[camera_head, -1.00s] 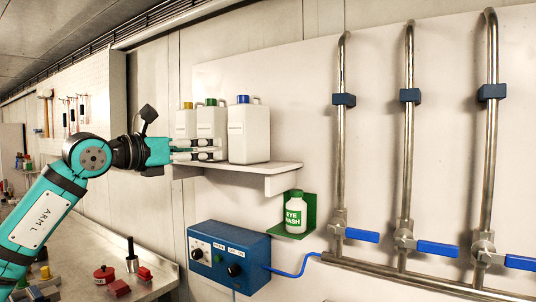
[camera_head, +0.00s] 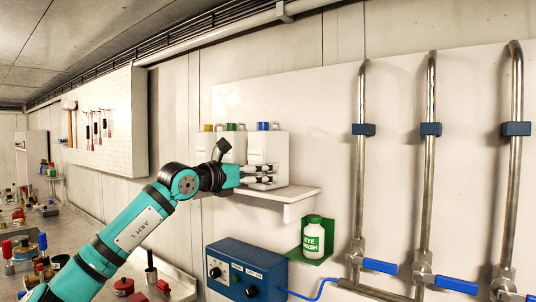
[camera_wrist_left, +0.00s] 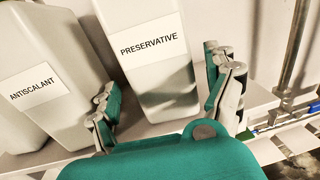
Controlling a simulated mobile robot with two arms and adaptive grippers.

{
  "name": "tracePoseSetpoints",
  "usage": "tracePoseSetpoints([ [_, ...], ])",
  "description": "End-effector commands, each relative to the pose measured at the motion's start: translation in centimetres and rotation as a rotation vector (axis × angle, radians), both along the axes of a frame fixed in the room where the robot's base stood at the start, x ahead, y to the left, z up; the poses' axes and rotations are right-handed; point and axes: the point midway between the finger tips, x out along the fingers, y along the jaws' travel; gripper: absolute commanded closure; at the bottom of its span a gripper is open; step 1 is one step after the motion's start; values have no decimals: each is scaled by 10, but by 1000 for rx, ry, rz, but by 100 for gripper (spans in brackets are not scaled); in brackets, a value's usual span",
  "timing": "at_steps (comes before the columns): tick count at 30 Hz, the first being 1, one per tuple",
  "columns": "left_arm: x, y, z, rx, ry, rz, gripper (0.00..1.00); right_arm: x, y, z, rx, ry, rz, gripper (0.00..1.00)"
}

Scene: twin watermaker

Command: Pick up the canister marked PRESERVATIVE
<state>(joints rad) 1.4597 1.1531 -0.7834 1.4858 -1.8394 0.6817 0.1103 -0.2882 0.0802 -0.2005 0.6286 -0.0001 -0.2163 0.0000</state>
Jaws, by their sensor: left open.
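The canister marked PRESERVATIVE (camera_wrist_left: 150,55) is white and stands upright in the middle of the left wrist view, its label facing me. In the head view it appears to be the blue-capped canister (camera_head: 277,147) at the right of the row on the shelf. My left gripper (camera_head: 264,176) is in front of its lower part, pointing right. In the left wrist view the open fingers of my left gripper (camera_wrist_left: 166,92) lie to either side of the canister, with nothing gripped. Whether they touch it I cannot tell. My right gripper is not in view.
A canister marked ANTISCALANT (camera_wrist_left: 42,85) stands close on the left. The green-capped canister (camera_head: 235,140) and a yellow-capped one (camera_head: 206,142) are partly hidden by my arm. The shelf (camera_head: 300,192) ends just right of the row. An eye wash bottle (camera_head: 314,238) and steel pipes (camera_head: 428,150) are farther right.

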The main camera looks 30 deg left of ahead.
Motion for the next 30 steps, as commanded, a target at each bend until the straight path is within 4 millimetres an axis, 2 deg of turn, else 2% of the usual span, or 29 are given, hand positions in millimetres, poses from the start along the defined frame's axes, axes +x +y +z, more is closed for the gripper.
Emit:
tracePoseSetpoints([
  [1,8,-4,7,0,3,-2,13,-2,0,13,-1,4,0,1],
  [3,19,-7,8,0,3,-2,13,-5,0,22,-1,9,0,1],
  [7,35,-9,5,-2,2,-1,13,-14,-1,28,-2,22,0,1],
  [16,40,-9,1,0,1,0,13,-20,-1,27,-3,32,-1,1],
  [30,39,-9,1,-1,0,0,75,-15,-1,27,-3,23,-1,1],
])
